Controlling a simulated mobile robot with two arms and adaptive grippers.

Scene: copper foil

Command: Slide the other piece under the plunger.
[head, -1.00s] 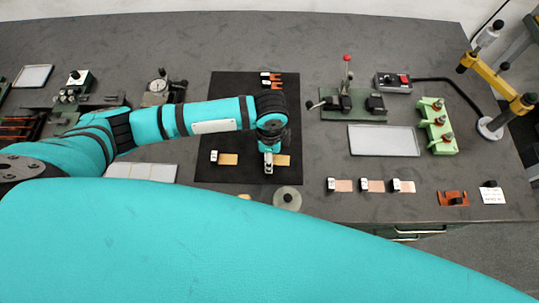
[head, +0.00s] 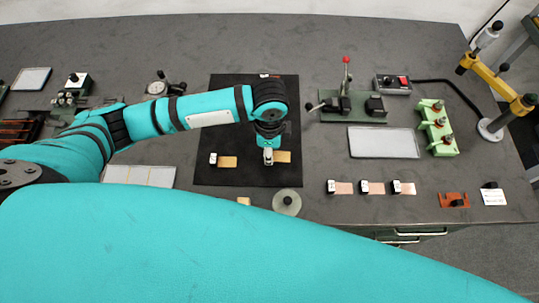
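On the black mat (head: 222,110) lie two small tan foil pieces, each with a white tag holder at its left end. The left piece (head: 229,162) is in clear view. The right piece (head: 284,157) is partly covered by my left gripper (head: 268,160), which points down over its tag end. The fingers are too small to tell whether they are open or touching it. A dial gauge (head: 157,85), probably the one with the plunger, stands at the back left. My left arm hides its lower part, so the plunger cannot be made out. My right gripper is out of view.
Three tagged copper strips (head: 373,188) lie right of the mat, near the front edge. A round disc (head: 287,202) sits at the mat's front. A lever fixture (head: 350,105), grey tray (head: 384,142) and green stand (head: 437,127) stand to the right.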

